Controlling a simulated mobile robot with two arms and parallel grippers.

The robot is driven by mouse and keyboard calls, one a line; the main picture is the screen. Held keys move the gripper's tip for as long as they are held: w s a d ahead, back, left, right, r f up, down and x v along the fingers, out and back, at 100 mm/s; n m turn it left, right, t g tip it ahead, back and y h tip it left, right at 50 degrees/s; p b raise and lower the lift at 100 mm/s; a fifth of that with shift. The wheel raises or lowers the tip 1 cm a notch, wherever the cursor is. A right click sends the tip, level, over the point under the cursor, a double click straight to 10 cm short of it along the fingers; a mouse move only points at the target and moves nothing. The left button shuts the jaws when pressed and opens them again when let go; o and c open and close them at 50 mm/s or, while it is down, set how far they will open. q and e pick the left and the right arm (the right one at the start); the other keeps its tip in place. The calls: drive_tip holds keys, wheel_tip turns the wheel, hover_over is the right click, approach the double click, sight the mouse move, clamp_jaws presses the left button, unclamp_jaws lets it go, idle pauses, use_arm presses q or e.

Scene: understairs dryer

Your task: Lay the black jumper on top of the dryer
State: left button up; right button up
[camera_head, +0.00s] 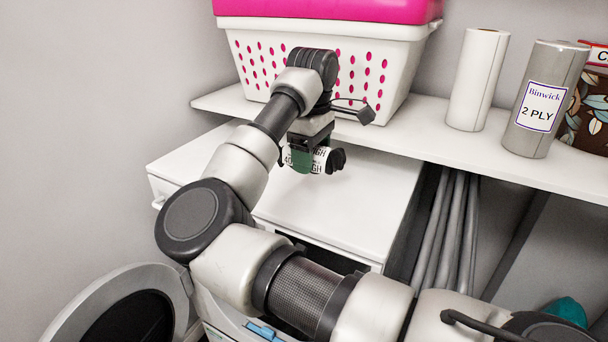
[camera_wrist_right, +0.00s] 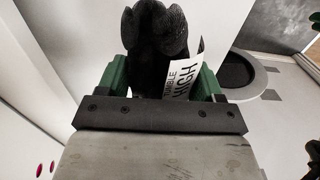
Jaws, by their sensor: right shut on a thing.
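The black jumper (camera_wrist_right: 158,38) is a small dark knitted bundle with a white printed tag (camera_wrist_right: 182,78). My right gripper (camera_head: 313,161), with green fingers, is shut on it. In the head view a dark end of the jumper (camera_head: 337,159) sticks out to the right of the gripper, beside the tag; the rest is hidden. The dryer (camera_head: 345,205) is the white machine below, and its flat top looks bare where my arm does not cover it. The gripper shows over the rear part of this top; I cannot tell if the jumper touches it. My left gripper is not in view.
A white shelf (camera_head: 430,140) runs behind and above the dryer. It holds a white basket (camera_head: 360,65) with a pink load, and paper rolls (camera_head: 478,80). The round dryer door (camera_head: 95,305) hangs open at lower left. Grey poles (camera_head: 448,235) stand right of the dryer.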

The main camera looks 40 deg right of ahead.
sight(305, 188)
drive_tip(key=shift+w+a+f, duration=0.3)
drive_tip(key=shift+w+f, duration=0.1)
drive_tip(key=shift+w, duration=0.25)
wheel_tip(305, 188, down, 4)
drive_tip(key=shift+b, duration=0.3)
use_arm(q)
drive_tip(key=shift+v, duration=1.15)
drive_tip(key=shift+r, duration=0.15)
use_arm(e)
drive_tip(key=shift+f, duration=0.1)
drive_tip(key=o, duration=1)
drive_tip(key=shift+c, duration=0.2)
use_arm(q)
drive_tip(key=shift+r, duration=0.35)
